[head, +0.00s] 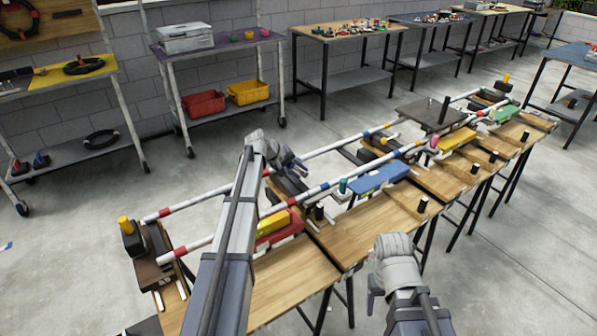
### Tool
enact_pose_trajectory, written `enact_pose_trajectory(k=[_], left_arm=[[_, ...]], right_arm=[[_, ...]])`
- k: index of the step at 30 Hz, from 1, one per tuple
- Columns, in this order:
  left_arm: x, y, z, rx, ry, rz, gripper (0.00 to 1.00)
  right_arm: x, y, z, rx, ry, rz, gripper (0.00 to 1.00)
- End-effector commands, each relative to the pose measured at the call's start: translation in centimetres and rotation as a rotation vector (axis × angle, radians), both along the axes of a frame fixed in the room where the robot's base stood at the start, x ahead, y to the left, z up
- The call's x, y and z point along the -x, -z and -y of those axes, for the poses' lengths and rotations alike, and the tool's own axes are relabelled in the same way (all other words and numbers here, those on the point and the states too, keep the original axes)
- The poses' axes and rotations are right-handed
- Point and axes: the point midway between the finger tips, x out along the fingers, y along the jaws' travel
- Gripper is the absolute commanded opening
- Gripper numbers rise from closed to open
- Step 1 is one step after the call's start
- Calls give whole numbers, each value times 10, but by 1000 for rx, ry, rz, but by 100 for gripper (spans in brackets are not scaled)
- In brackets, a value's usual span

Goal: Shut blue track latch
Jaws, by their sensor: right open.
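The blue track latch (379,179) is a long blue block on the wooden bench, beside the near white rail. A small teal knob (343,186) stands at its left end. I cannot tell whether the latch is shut. My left gripper (296,166) is above the rails, left of the blue latch and apart from it; its fingers are too small and dark to read. My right gripper (373,290) is open and empty in front of the bench, below the blue latch in the picture.
A red and yellow latch (277,227) sits left of the blue one. Yellow (457,138) and green (508,114) latches lie to the right. A dark plate with a post (437,114) sits over the rails. Black pegs line the bench's front; the floor before it is clear.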

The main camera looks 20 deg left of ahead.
Motion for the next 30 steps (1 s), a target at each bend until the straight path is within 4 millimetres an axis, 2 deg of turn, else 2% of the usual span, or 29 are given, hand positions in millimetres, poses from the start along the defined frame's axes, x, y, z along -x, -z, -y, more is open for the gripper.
enact_pose_trajectory(k=[1,8,20,30], left_arm=[[-1,0,1,1,0,2,38],[-1,0,0,1,-1,1,64],[2,-5,-2,0,-1,0,64],[24,-41,-19,1,-2,0,64]], right_arm=[[0,0,0,0,0,0,66],[0,0,0,0,0,0,66],[0,-5,0,0,0,0,66],[0,-41,0,0,0,0,66]])
